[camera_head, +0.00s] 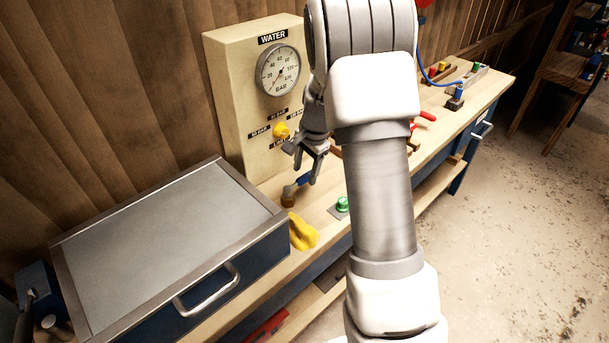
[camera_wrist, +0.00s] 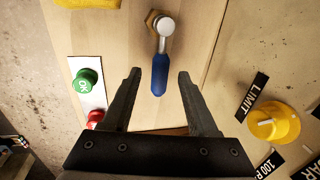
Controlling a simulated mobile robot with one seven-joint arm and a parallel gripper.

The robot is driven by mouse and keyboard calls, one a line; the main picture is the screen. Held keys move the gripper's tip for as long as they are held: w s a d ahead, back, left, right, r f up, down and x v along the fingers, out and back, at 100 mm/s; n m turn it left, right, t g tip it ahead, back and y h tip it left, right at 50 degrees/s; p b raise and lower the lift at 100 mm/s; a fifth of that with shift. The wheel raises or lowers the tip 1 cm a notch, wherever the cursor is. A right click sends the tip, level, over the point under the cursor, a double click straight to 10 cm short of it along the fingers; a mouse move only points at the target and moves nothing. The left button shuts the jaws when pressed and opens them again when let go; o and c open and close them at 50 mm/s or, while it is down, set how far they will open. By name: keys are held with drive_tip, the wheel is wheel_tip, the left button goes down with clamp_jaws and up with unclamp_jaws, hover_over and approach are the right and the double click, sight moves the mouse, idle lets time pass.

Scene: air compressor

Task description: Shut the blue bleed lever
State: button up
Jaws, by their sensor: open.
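The bleed lever has a blue handle (camera_wrist: 159,76) on a silver pivot, set on a brass fitting (camera_wrist: 151,19). In the wrist view the handle lies between my fingertips, pointing toward the palm; I cannot tell its exact depth from them. In the head view the blue handle (camera_head: 304,179) shows just below my fingers, above the brass fitting (camera_head: 288,195) on the bench. My gripper (camera_head: 306,163) is open and empty; in the wrist view my gripper (camera_wrist: 160,74) has one finger on each side of the handle, with no contact visible.
A cream panel carries a WATER gauge (camera_head: 278,70) and a yellow limit knob (camera_wrist: 273,122). A green OK button (camera_wrist: 86,81) and a red button (camera_wrist: 95,118) are beside the lever. A yellow item (camera_head: 302,232) and a blue, grey-topped box (camera_head: 165,240) are nearby.

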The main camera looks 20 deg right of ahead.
drive_tip(key=shift+w+f, duration=0.2)
drive_tip(key=shift+f, duration=0.7)
clamp_jaws()
idle(0.9)
